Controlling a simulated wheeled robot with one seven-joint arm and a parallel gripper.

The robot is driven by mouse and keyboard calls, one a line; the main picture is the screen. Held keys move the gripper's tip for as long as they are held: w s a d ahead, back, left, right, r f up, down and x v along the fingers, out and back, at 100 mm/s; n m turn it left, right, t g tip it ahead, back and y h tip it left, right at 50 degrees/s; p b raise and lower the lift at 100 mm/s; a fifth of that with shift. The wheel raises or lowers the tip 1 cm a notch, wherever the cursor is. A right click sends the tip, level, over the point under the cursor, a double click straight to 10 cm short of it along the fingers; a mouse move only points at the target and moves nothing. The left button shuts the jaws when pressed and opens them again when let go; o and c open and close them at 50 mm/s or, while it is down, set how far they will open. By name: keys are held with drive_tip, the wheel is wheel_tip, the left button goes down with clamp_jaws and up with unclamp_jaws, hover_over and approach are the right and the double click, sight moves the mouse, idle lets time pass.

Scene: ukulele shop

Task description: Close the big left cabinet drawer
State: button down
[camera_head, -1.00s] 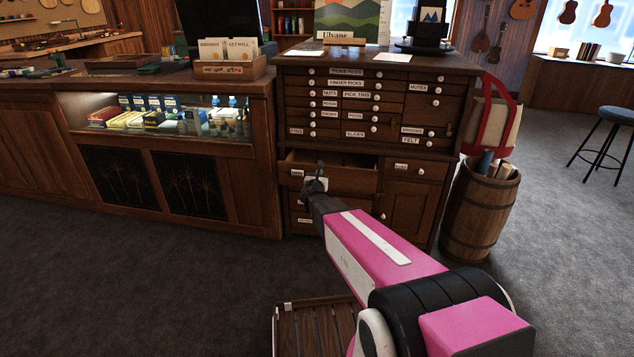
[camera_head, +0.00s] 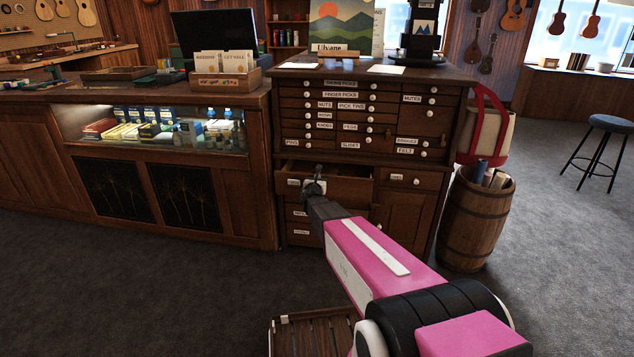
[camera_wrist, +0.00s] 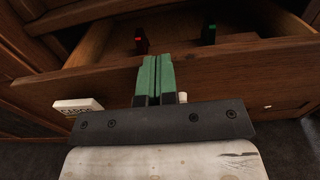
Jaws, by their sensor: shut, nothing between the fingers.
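The big left cabinet drawer (camera_head: 349,189) is pulled out part way below the rows of small drawers. Its open top shows a dark inside. In the wrist view the wooden drawer front (camera_wrist: 225,78) runs across the picture, with a white label (camera_wrist: 77,106) at its left. My gripper (camera_head: 313,186) is at the drawer front, left of its middle. In the wrist view its green fingers (camera_wrist: 155,78) are together and empty, in front of the drawer front and reaching up near its top edge. I cannot tell whether they touch it. A white knob (camera_wrist: 183,97) shows just right of the fingers.
The cabinet (camera_head: 457,118) holds several small labelled drawers. A barrel (camera_head: 470,222) with rolls stands at its right, below a red-handled bag (camera_head: 487,135). A glass display counter (camera_head: 215,175) adjoins on the left. A stool (camera_head: 610,123) stands far right.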

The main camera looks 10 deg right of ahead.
drive_tip(key=x, duration=1)
drive_tip(key=shift+s+a, duration=0.1)
drive_tip(key=shift+s, duration=0.05)
drive_tip(key=v, duration=1.4)
drive_tip(key=s+d+f+m+g+h, duration=0.1)
drive_tip(key=s+d+m+g+h, duration=0.1)
drive_tip(key=s+d+m+g, duration=0.55)
drive_tip(key=s+d+f+m+g+h, duration=0.1)
drive_tip(key=s+d+m+g+h, duration=0.2)
drive_tip(key=s+m, duration=0.8)
drive_tip(key=s+a+f+m+g+y, duration=0.1)
drive_tip(key=s+a+m+g+y, duration=0.2)
drive_tip(key=s+m+y, duration=0.2)
drive_tip(key=s+a+f+m+g+y, duration=0.1)
drive_tip(key=s+a+m+g+y, duration=0.2)
drive_tip(key=s+m, duration=0.6)
drive_tip(key=s+y, duration=0.2)
drive_tip(key=s, duration=0.2)
drive_tip(key=shift+a+f+g+y, duration=0.2)
drive_tip(key=shift+a+g+y, duration=0.05)
drive_tip(key=shift+g+y, duration=0.1)
